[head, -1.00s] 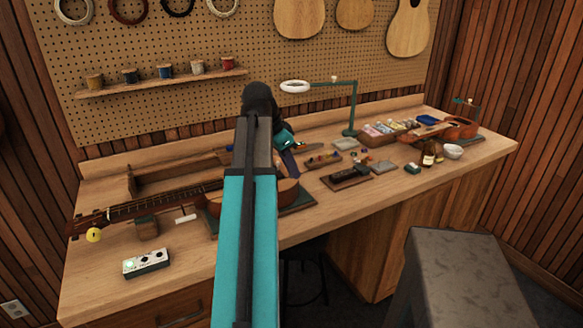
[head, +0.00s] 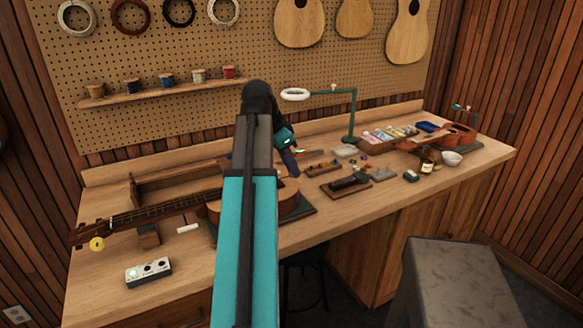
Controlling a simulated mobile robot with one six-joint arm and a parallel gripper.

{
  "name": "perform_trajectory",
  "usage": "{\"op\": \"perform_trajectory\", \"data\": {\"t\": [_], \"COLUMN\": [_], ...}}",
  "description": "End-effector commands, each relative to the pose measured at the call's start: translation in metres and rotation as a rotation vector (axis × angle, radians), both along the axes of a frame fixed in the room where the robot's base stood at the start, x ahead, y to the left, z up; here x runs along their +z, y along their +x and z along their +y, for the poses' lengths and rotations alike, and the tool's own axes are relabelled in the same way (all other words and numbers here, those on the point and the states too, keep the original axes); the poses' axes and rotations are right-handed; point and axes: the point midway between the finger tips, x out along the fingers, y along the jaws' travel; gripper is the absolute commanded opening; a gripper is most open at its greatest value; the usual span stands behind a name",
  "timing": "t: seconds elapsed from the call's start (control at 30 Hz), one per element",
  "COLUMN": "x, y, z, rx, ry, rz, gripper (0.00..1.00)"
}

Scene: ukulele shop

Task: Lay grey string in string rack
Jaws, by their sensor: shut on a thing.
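My gripper (head: 292,168) points down over the middle of the workbench, by the body of the ukulele lying there. My own arm hides much of it. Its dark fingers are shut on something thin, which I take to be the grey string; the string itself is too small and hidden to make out. A small wooden rack (head: 323,168) with coloured pieces stands just right of the gripper; it may be the string rack, but I cannot tell for sure.
The ukulele (head: 160,213) lies with its neck to the left. A pedal-like box (head: 148,271) sits at front left. A green lamp (head: 352,115) stands behind. A grey stool (head: 455,285) stands in front.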

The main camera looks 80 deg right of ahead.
Motion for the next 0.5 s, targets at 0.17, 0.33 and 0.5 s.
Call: {"op": "perform_trajectory", "data": {"t": [0.17, 0.33, 0.5], "x": [0.0086, 0.0113, 0.0109], "y": [-0.0001, -0.0001, -0.0002], "z": [-0.0001, 0.0, 0.0], "rx": [0.0, 0.0, 0.0], "ry": [0.0, 0.0, 0.0], "rz": [0.0, 0.0, 0.0], "gripper": [0.0, 0.0, 0.0]}}
